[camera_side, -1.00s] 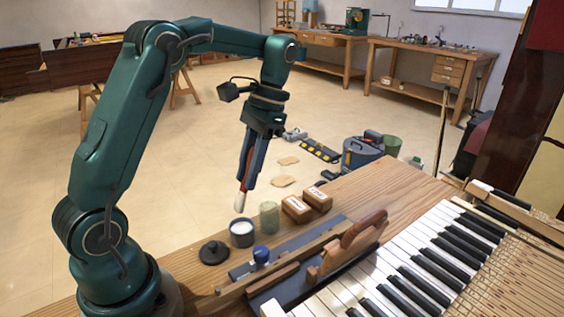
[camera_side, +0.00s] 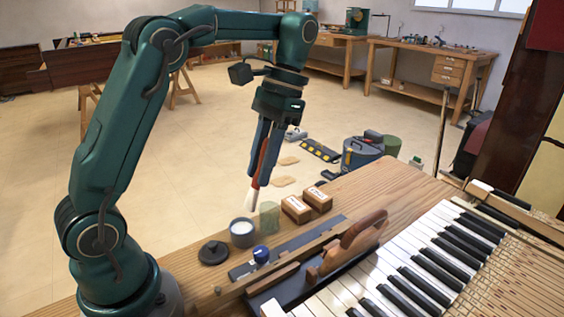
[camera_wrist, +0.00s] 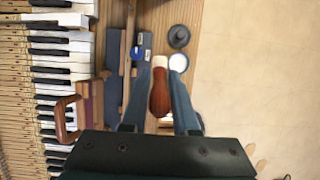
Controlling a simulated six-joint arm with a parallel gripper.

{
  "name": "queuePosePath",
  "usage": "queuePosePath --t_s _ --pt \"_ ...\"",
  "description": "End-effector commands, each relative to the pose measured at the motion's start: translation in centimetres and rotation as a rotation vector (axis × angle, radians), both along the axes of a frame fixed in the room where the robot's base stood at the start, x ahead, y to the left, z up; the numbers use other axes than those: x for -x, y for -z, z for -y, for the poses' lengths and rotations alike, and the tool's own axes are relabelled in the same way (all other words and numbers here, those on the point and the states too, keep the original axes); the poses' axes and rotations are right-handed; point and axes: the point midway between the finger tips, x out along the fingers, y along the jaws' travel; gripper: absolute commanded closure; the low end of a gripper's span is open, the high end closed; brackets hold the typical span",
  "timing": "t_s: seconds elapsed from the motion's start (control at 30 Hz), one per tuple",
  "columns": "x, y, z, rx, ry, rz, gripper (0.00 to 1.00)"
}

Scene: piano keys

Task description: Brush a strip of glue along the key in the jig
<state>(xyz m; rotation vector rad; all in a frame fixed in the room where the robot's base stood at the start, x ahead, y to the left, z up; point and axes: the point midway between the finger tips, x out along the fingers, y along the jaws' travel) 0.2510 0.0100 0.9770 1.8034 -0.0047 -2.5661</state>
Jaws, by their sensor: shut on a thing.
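My gripper (camera_side: 260,172) is shut on a brush (camera_side: 253,196) with a red-brown handle and pale bristles pointing down. The brush also shows in the wrist view (camera_wrist: 159,95). Its tip hangs above the bench beside the open pot of white glue (camera_side: 242,232), near the pale green glass jar. The pot also shows in the wrist view (camera_wrist: 179,62), right of the bristles. The jig (camera_side: 300,242) is a long dark strip with a blue knob (camera_side: 261,254), nearer the camera than the pot. I cannot clearly make out the key in it.
The green glass jar (camera_side: 270,217) and two small wooden boxes (camera_side: 296,208) stand right of the pot. A black lid (camera_side: 213,252) lies left of it. A wooden-handled plane-like tool (camera_side: 350,243) and the piano keys (camera_side: 430,262) lie on the near side.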

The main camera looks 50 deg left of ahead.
Motion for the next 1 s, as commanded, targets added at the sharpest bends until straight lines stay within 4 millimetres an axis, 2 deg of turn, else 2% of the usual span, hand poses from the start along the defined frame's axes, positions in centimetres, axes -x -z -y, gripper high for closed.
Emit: queuePosePath --t_s 0.07,0.17,0.4,0.53,0.6,0.73,1.0 --pt "-0.4 -0.3 1.0 0.011 0.0 0.018 1.0" --pt "-2.3 0.0 1.8 0.051 -0.011 0.082 1.0" --pt "-10.0 0.5 4.0 0.206 -0.063 0.347 1.0" --pt "-13.0 0.1 4.7 0.266 -0.092 0.455 1.0" --pt "-14.0 0.0 4.9 0.285 -0.103 0.49 1.0" --pt "-14.6 0.2 5.1 0.298 -0.111 0.513 1.0" --pt "-14.5 2.7 5.1 0.298 -0.11 0.509 1.0"
